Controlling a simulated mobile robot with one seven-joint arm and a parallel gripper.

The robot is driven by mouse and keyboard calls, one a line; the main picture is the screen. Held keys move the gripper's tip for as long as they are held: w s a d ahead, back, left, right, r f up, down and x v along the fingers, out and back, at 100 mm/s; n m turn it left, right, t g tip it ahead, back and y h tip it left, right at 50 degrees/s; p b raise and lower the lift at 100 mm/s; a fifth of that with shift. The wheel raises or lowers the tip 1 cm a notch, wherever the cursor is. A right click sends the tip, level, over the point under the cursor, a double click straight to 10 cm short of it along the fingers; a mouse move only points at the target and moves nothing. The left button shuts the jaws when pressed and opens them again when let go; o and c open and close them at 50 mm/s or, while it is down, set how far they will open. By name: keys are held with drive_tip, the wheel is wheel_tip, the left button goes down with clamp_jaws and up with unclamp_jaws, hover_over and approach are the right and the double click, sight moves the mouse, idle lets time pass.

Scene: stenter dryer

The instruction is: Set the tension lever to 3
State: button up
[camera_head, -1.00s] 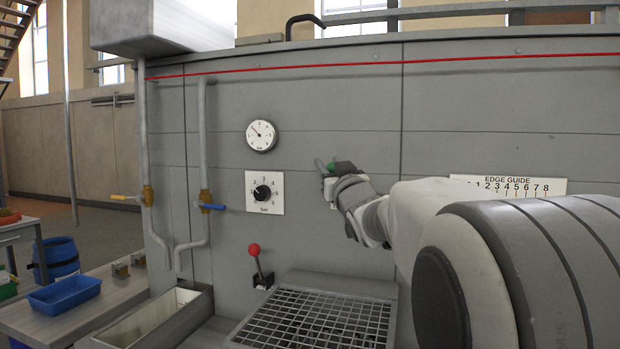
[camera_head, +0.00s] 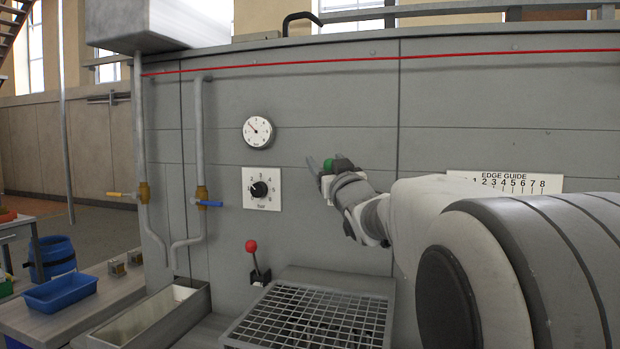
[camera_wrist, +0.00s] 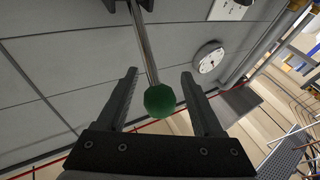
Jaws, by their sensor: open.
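A lever with a green ball knob (camera_wrist: 160,100) and a thin metal rod shows in the wrist view. The knob lies between the two spread fingers of my gripper (camera_wrist: 160,74), with gaps on both sides. In the head view the green knob (camera_head: 343,163) shows at my gripper (camera_head: 326,169), in front of the grey panel. My arm hides the lever's base and any scale there. A second lever, with a red ball knob (camera_head: 251,246), stands lower left on the panel. I cannot read a tension label on either lever.
A round gauge (camera_head: 257,131) and a black dial on a white numbered plate (camera_head: 273,203) are left of my gripper. An EDGE GUIDE scale (camera_head: 505,183) is at right, partly behind my arm. A grating (camera_head: 300,318) juts out below.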

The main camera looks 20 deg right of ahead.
drive_tip(key=b+v, duration=0.1)
drive_tip(key=v, duration=1.6)
